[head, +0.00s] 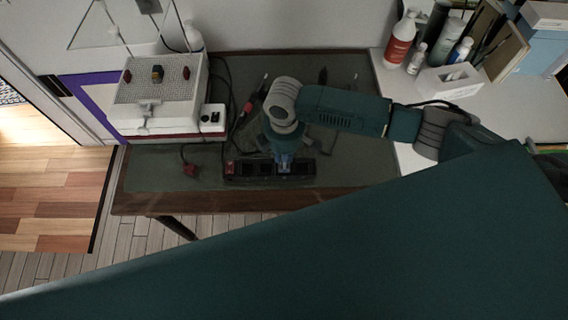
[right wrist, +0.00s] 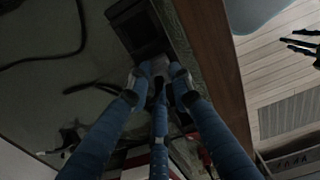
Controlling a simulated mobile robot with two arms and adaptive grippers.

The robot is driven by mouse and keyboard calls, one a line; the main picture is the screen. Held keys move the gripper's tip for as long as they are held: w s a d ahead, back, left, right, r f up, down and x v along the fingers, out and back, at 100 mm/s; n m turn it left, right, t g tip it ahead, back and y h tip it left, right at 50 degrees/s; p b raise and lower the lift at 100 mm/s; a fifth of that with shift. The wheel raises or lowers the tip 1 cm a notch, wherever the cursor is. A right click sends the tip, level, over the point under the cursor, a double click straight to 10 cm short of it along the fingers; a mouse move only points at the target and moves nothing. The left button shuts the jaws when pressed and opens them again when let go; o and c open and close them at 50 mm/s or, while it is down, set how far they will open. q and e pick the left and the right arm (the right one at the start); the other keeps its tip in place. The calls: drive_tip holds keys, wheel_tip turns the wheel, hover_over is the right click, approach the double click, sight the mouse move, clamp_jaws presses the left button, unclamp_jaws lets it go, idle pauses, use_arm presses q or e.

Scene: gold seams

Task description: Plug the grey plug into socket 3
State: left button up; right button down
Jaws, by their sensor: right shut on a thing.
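The black power strip (head: 246,169) lies along the front of the dark mat in the head view, with a red part at its left end. Its end also shows at the top of the right wrist view (right wrist: 138,24). My right gripper (head: 283,164) is over the strip's right half and hides part of it. In the right wrist view its blue fingers (right wrist: 158,80) are shut around the grey plug (right wrist: 155,66), right beside the strip's dark socket face. I cannot tell whether the plug is seated or which socket number it faces. My left gripper is not in view.
A red plug (head: 190,170) on a cable lies left of the strip. A white box (head: 158,100) with several coloured parts stands at the back left. A red-handled tool (head: 247,108) lies behind the strip. Bottles (head: 401,40) stand at the right. The table's front edge (head: 220,200) is close to the strip.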

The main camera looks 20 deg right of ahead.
drive_tip(key=shift+r, duration=0.5)
wheel_tip(320, 180, up, 19)
drive_tip(key=b, duration=0.2)
drive_tip(key=shift+b, duration=0.4)
wheel_tip(320, 180, down, 12)
drive_tip(key=p, duration=0.6)
drive_tip(key=shift+s+f, duration=0.1)
drive_tip(key=shift+f, duration=0.45)
